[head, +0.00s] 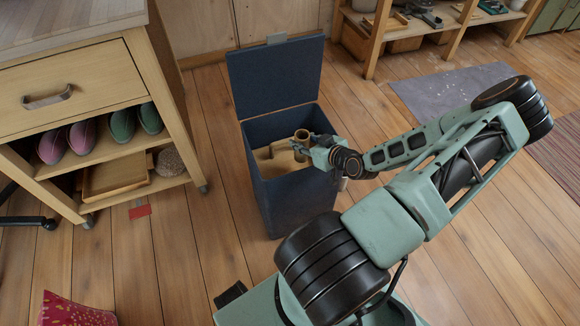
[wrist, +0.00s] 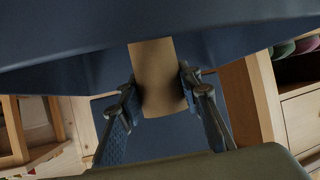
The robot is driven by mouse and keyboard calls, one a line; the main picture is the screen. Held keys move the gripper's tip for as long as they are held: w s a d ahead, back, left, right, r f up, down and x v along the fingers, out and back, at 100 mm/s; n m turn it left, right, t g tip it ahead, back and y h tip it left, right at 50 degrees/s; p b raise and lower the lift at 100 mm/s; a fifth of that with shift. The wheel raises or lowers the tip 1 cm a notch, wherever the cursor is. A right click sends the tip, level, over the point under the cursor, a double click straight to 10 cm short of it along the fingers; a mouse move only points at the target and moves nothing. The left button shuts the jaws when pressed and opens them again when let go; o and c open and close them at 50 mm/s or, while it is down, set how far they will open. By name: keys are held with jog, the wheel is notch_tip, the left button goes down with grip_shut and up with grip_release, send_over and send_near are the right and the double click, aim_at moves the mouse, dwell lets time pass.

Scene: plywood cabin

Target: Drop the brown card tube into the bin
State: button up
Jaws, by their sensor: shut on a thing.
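The brown card tube (head: 301,136) is held roughly upright at the bin's open top in the head view. In the wrist view the tube (wrist: 155,65) stands between two blue-padded fingers. My gripper (head: 303,147) is shut on it; the fingers also show in the wrist view (wrist: 157,100). The dark blue bin (head: 287,205) stands on the floor with its lid (head: 275,77) raised at the back. My gripper reaches over the bin's right rim. The tube's lower end is hard to tell from the tan contents behind it.
Tan, card-like contents (head: 272,163) show inside the bin. A wooden cabinet (head: 75,85) with a drawer and shoes stands to the left. A red tag (head: 140,211) lies on the floor nearby. A grey mat (head: 450,88) lies at the right; the floor left of the bin is mostly clear.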

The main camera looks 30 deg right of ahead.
jog(key=o, duration=1.2)
jog(key=v, duration=1.2)
jog(key=shift+f, duration=0.15)
